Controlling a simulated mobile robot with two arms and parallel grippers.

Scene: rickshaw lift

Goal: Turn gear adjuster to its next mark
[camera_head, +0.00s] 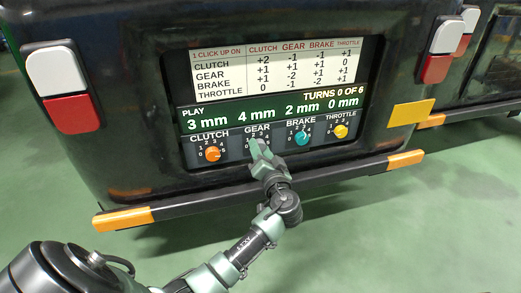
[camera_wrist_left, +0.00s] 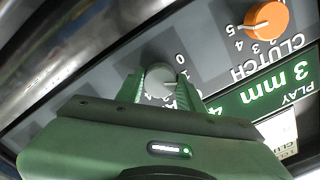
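The gear adjuster is a pale grey round knob (camera_wrist_left: 160,80) on the dark panel in the left wrist view. My left gripper (camera_wrist_left: 160,88) has one green finger on each side of it; whether they press on it I cannot tell. In the head view my left gripper (camera_head: 256,149) covers the gear knob below the word GEAR. The knob's pointer is hidden. The display (camera_head: 280,105) reads PLAY 3 mm, 4 mm, 2 mm, 0 mm and TURNS 0 OF 6. My right gripper is not in view.
The orange clutch knob (camera_head: 212,153) is left of the gripper; the teal brake knob (camera_head: 301,138) and yellow throttle knob (camera_head: 340,131) are right. A white table of click effects (camera_head: 278,70) is above. A dark bumper bar (camera_head: 280,187) with orange ends runs below.

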